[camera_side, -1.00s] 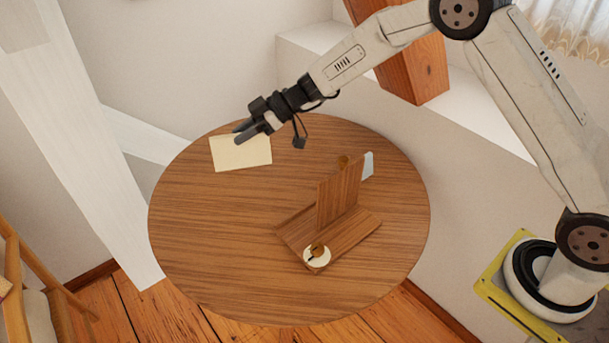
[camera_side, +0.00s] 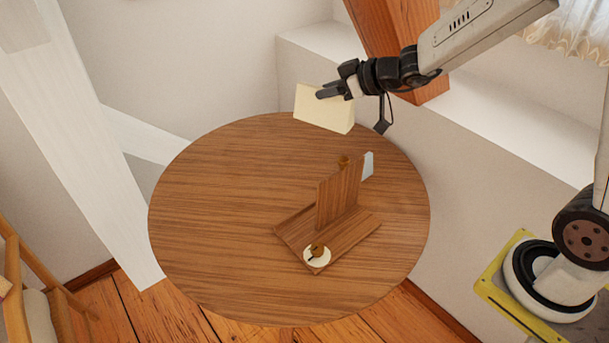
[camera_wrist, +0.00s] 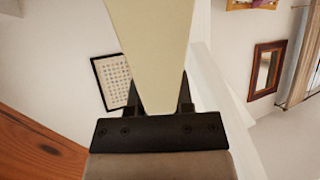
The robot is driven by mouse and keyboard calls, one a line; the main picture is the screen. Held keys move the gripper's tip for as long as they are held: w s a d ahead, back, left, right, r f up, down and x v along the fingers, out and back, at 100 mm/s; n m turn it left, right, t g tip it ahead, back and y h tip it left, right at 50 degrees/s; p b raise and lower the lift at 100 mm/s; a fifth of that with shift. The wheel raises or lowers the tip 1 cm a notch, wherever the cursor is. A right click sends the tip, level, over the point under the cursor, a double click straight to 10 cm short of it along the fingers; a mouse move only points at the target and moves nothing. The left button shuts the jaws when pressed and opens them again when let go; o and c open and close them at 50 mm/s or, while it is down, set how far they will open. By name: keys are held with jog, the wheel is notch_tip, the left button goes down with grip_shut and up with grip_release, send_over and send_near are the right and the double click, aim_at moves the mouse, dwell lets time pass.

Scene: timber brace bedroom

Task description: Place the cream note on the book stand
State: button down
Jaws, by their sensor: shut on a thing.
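The cream note (camera_side: 322,112) is a flat pale sheet, tilted in the air over the far edge of the table. My gripper (camera_side: 330,93) is shut on the note's upper edge. In the wrist view the note (camera_wrist: 153,50) rises from between the fingers of my gripper (camera_wrist: 158,92). The wooden book stand (camera_side: 358,228) is on the right half of the round table, with an upright back panel and a flat ledge. The note is above and behind the stand, apart from it.
The round wooden table (camera_side: 215,215) is bare on its left half. A cream disc with a small brown piece (camera_side: 317,257) is at the stand's front corner. A pale blue item (camera_side: 367,165) shows behind the stand. A thick timber brace (camera_side: 400,40) stands behind my gripper.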

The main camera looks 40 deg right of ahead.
jog(key=shift+s+d+m+h, duration=0.35)
jog(key=shift+s+d, duration=0.2)
jog(key=shift+s, duration=0.2)
jog(key=shift+s+d+m+h, duration=0.35)
jog(key=shift+s+d, duration=0.2)
jog(key=shift+s, duration=0.2)
jog(key=shift+w+d+f, duration=0.15)
jog(key=shift+w+f, duration=0.1)
jog(key=shift+w, duration=0.5)
jog(key=w+d+f+n, duration=0.1)
jog(key=w+d+f, duration=0.1)
jog(key=w+f, duration=0.7)
jog(key=w+d+f+n+y, duration=0.1)
jog(key=w+d+f, duration=0.1)
jog(key=w+f, duration=0.8)
jog(key=shift+w+f+y, duration=0.15)
jog(key=shift+f+y, duration=0.15)
jog(key=shift+f, duration=0.65)
jog(key=shift+f, duration=0.1)
jog(key=shift+f, duration=2.8)
jog(key=shift+f, duration=0.1)
